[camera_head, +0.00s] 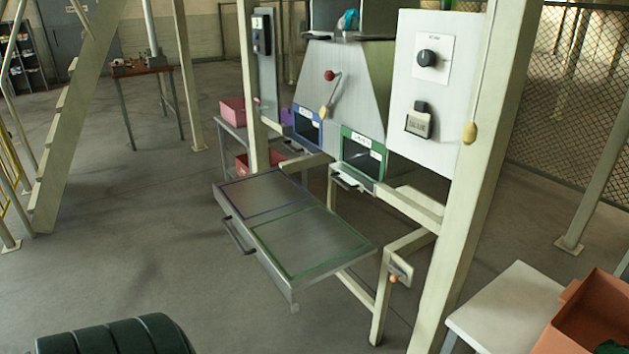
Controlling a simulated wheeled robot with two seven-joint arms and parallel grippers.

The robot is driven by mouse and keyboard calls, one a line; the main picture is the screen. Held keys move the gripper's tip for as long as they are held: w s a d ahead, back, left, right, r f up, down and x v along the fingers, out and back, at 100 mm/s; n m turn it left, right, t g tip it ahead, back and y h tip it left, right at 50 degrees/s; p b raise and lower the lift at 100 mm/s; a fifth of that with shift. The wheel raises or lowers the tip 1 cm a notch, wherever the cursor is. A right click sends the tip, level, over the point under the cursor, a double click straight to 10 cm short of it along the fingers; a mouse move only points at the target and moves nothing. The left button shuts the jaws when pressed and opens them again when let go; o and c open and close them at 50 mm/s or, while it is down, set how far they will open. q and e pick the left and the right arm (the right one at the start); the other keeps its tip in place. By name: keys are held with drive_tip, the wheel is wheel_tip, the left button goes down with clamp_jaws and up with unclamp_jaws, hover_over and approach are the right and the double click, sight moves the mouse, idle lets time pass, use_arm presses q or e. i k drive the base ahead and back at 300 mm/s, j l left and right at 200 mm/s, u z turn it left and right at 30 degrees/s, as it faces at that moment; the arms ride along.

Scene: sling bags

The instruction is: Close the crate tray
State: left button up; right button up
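The crate tray (262,190) is a flat grey metal tray, pulled out from the frame of the machine. Its top is bare and carries a blue-outlined rectangle (262,193) at the back left and a green-outlined one (310,240) at the front right. A dark bar handle (237,236) runs along its near left edge. Behind it are a blue-framed opening (308,128) and a green-framed opening (362,158). Neither of my grippers is in view.
Cream posts (470,185) and rails stand right of the tray. A white table (510,312) with an orange bin (590,315) is at the lower right. Pink and red bins (238,112) sit on a rack behind. The floor (140,245) left of the tray is clear.

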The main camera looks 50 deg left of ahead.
sight(300, 242)
drive_tip(key=u, duration=1.4)
